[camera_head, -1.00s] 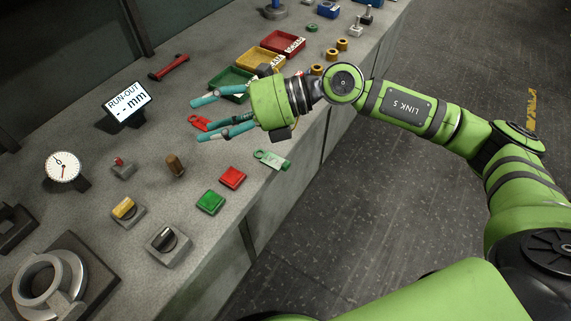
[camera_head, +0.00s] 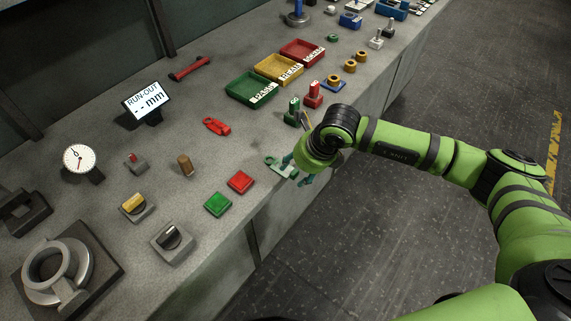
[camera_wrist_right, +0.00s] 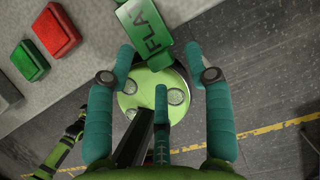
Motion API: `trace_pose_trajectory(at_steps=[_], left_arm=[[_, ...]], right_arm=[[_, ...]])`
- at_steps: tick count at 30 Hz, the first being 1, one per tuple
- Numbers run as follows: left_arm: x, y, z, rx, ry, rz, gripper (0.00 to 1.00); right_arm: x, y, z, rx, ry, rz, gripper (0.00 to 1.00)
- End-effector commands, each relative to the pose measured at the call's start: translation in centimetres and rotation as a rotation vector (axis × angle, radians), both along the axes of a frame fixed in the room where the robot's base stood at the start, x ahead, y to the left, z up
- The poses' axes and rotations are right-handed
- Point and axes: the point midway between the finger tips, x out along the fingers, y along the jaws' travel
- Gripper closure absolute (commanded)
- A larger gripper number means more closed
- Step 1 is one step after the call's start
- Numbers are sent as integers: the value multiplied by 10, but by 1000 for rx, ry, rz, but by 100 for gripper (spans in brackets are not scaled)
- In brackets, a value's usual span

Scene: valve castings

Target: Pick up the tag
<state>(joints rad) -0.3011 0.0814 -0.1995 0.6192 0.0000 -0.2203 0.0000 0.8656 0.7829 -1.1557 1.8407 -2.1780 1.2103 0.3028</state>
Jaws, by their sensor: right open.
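The tag (camera_head: 279,167) is a flat pale green piece lying at the front edge of the bench. In the right wrist view the tag (camera_wrist_right: 146,24) is green with dark letters reading "FLA", and the rest of the lettering is cut off by the top of the picture. My right gripper (camera_head: 299,173) points down over the bench edge, right beside the tag. In the right wrist view its teal fingers (camera_wrist_right: 158,62) are spread with nothing between them, and the tag lies just beyond the fingertips. I cannot tell whether they touch. My left gripper is not in view.
A red button block (camera_head: 240,181) and a green one (camera_head: 217,203) sit left of the tag. A green valve piece (camera_head: 293,112) and a red one (camera_head: 313,95) stand close behind my wrist. A red hasp-like piece (camera_head: 217,126) lies further in. Open floor lies beyond the bench edge.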

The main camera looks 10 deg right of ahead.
Motion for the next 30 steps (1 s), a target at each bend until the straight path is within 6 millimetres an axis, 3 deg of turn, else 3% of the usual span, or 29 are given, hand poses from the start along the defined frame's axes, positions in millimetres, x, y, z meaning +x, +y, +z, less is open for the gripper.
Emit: trace_pose_trajectory(at_steps=[10, 13, 15, 30], left_arm=[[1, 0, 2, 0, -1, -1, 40], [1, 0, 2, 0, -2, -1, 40], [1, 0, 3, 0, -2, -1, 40], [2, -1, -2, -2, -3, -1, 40]], right_arm=[[3, 2, -11, 0, 0, 0, 47], [3, 2, -11, 0, 0, 0, 87], [3, 2, -11, 0, 0, 0, 100], [3, 3, -4, 3, -2, 0, 100]])
